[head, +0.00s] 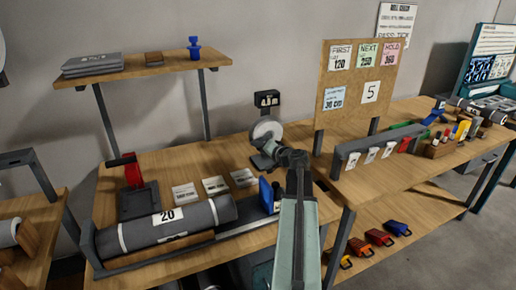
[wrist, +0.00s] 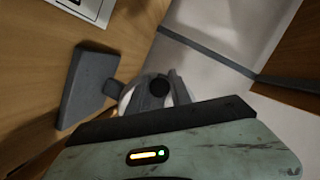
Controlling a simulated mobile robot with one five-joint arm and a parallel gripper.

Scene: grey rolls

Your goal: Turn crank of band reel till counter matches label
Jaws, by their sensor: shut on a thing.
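The band reel (head: 267,129) is a pale disc on a dark stand at the back of the bench in the head view. A black counter (head: 266,98) sits above it; its digits are too small to read. My gripper (head: 284,155) is at the reel's lower right, shut on the crank, whose handle is mostly hidden by the jaws. In the wrist view the pale reel (wrist: 126,97) shows partly behind my gripper (wrist: 162,88), with a dark round knob between the fingers. A white label (head: 168,215) reading 20 is on the grey roll.
The grey roll (head: 140,234) lies in a holder along the bench front. A red-handled tool (head: 132,172) stands behind it, several cards (head: 215,185) beside it.

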